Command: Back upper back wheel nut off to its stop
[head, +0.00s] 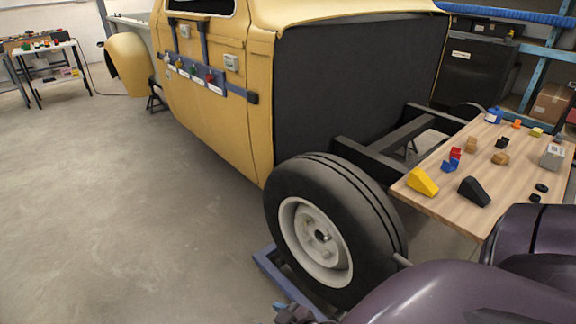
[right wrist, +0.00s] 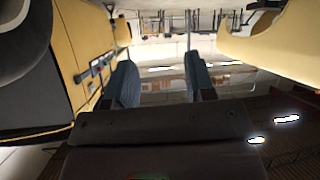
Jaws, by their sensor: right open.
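The back wheel (head: 378,232) has a black tyre and a pale rim (head: 297,215). It stands beside the rear of the yellow car body. Small dark details show around its hub (head: 320,238), but I cannot make out the upper nut as a separate part. My right gripper (head: 284,310) is low at the bottom edge of the head view, below the wheel and apart from the hub. In the right wrist view its two blue-padded fingers (right wrist: 161,82) are spread with nothing between them. My left gripper is not in view.
A blue floor frame (head: 266,264) lies by the tyre. A wooden table (head: 440,208) with blocks and small parts stands to the right. The yellow car body (head: 215,110) carries a panel of coloured knobs. The concrete floor at left is clear.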

